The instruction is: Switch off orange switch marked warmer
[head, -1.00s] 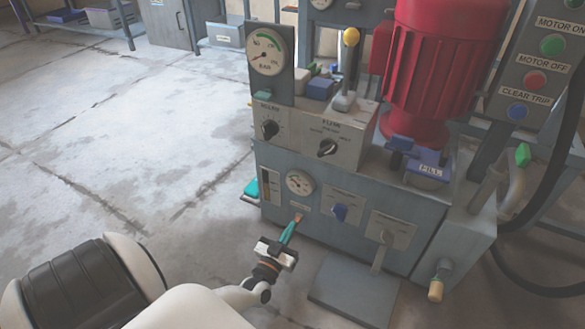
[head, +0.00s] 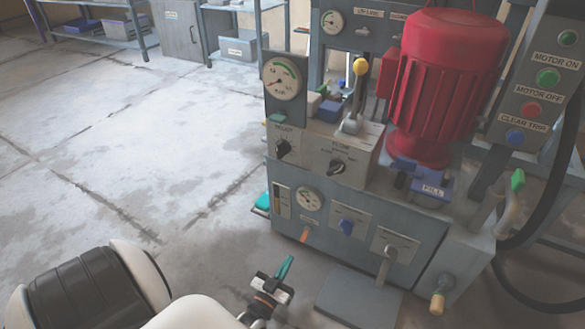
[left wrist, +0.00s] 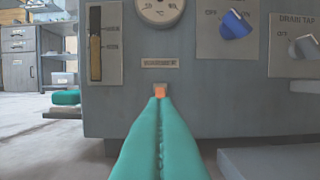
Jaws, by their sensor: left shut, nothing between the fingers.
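The orange switch (head: 305,234) is a small lever on the grey front panel, below a round gauge, and shows whole in the head view. In the left wrist view its orange end (left wrist: 160,90) shows just above my fingertips, its lower part hidden behind them. A small label (left wrist: 160,63) sits above it, too blurred to read surely. My left gripper (head: 288,262), with teal fingers, is shut and empty, in front of and below the switch. In the head view a gap shows between them. In the left wrist view the fingers (left wrist: 160,106) point at the switch. My right gripper is out of view.
A blue knob (head: 346,228) and a drain tap lever (head: 392,252) sit right of the switch. A grey plate (head: 358,298) juts out low in front. A gauge (head: 308,198) is above the switch. Open floor (head: 130,150) lies to the left.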

